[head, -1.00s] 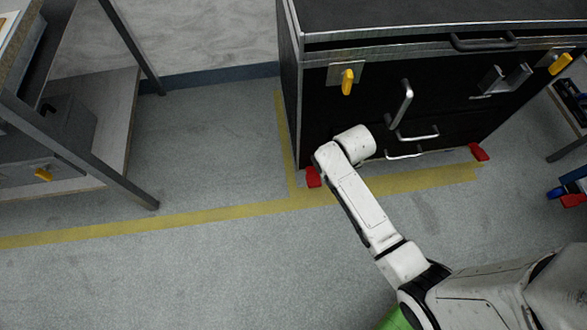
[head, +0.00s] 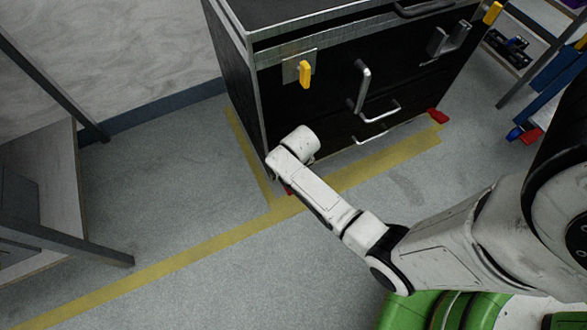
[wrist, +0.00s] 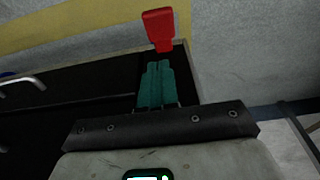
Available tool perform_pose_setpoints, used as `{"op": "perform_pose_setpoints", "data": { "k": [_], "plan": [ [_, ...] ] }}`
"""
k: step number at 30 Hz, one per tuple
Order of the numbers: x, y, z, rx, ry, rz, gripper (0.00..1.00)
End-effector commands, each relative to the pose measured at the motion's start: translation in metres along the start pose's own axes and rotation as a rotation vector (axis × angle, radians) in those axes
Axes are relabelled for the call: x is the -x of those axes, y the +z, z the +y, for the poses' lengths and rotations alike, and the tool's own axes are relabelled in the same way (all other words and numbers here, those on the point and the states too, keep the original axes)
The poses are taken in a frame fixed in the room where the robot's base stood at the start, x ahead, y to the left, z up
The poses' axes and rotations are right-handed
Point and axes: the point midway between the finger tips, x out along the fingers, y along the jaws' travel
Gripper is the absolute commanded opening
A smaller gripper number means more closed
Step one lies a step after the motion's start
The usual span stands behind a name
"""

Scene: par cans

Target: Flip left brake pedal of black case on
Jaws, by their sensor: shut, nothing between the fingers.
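The black case (head: 330,100) stands on the floor, with metal edging and silver handles. Its left red brake pedal (head: 287,190) is at the bottom front left corner, mostly hidden behind my arm in the head view. The pedal shows whole in the wrist view (wrist: 159,28), just beyond my fingertips, with a small gap apparent in the picture. My gripper (wrist: 155,66) has its teal fingers together and empty, pointing at the pedal. In the head view its fingers are hidden. I cannot tell whether they touch the pedal.
A right red pedal (head: 437,116) is at the case's other front corner. Yellow floor tape (head: 240,232) runs along the case's front. A metal-framed shelf (head: 95,245) stands at left. Blue and red items (head: 530,132) are at right. The floor between is clear.

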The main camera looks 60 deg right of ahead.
Motion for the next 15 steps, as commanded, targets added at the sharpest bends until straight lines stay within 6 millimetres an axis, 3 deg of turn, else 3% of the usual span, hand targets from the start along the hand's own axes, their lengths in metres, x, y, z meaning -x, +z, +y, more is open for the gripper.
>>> {"op": "perform_pose_setpoints", "data": {
  "k": [1, 6, 15],
  "plan": [
    [-0.016, 0.001, 0.000, -0.001, 0.001, -0.002, 0.00],
    [-0.051, 0.001, 0.000, 0.000, 0.001, -0.002, 0.00],
    [-0.098, 0.010, 0.001, 0.000, 0.001, -0.002, 0.00]
  ]
}}
